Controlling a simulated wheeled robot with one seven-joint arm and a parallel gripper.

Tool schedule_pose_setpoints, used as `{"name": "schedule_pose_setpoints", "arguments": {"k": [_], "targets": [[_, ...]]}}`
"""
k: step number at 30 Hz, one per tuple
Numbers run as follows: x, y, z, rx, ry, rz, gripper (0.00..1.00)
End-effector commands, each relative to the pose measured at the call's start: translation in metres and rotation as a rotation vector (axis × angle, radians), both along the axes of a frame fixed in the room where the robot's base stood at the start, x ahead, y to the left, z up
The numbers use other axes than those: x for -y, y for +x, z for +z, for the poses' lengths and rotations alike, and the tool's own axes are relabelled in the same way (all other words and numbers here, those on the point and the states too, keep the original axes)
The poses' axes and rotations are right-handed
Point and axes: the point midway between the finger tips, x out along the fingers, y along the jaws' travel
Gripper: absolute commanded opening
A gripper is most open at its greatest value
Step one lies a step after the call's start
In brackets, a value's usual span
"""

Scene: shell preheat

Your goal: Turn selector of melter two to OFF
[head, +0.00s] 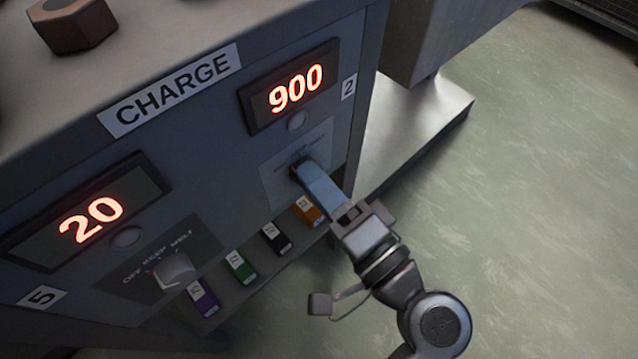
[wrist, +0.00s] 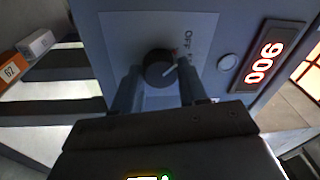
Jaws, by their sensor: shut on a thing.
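Melter two's panel carries the number label 2 (head: 348,87) and a lit display reading 900 (head: 295,88). The dark round selector (wrist: 160,68) sits below that display. In the head view my gripper (head: 308,175) mostly covers it. In the wrist view my gripper (wrist: 159,88) has one finger on each side of the selector and is shut on it. The selector's white pointer line slants right. The word OFF (wrist: 188,38) and a small red mark show beside the knob. The other position words are largely hidden, so the exact setting is hard to read.
Left of it is melter five's panel, with a display reading 20 (head: 92,220) and its own selector (head: 172,271). Several colored tagged blocks, including an orange one (head: 307,211), line the ledge below. Open floor (head: 540,200) lies to the right.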

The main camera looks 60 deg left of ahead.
Motion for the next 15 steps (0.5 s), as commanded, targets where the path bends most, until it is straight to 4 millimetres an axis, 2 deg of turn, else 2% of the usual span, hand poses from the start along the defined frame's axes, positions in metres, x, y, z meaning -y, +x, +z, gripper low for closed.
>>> {"name": "schedule_pose_setpoints", "arguments": {"k": [5, 6, 13, 15], "targets": [[0.0003, -0.0002, -0.0012, 0.001, -0.002, 0.001, 0.12], [0.0003, -0.0002, -0.0012, 0.001, -0.002, 0.001, 0.44], [0.0002, -0.0001, -0.0008, -0.001, -0.001, 0.0, 0.66], [0.0002, -0.0001, -0.0005, -0.001, -0.001, 0.0, 0.68]]}}
